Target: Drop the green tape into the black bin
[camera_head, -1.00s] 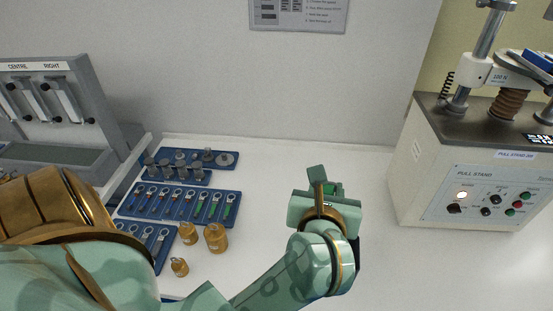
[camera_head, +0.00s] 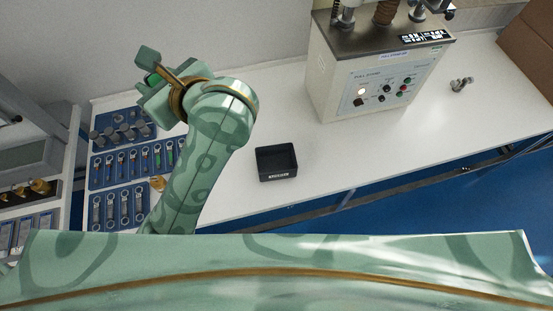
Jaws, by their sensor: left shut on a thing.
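My left gripper (camera_head: 153,72) is at the upper left, held over the worktop and seen partly from behind. The bin looks empty. My right gripper is not in view.
A pull stand machine (camera_head: 375,85) stands behind and right of the bin. Blue trays (camera_head: 105,185) with several tools lie at the left, partly behind my left arm. White worktop (camera_head: 330,165) around the bin is clear. A small metal part (camera_head: 461,85) stands at the right.

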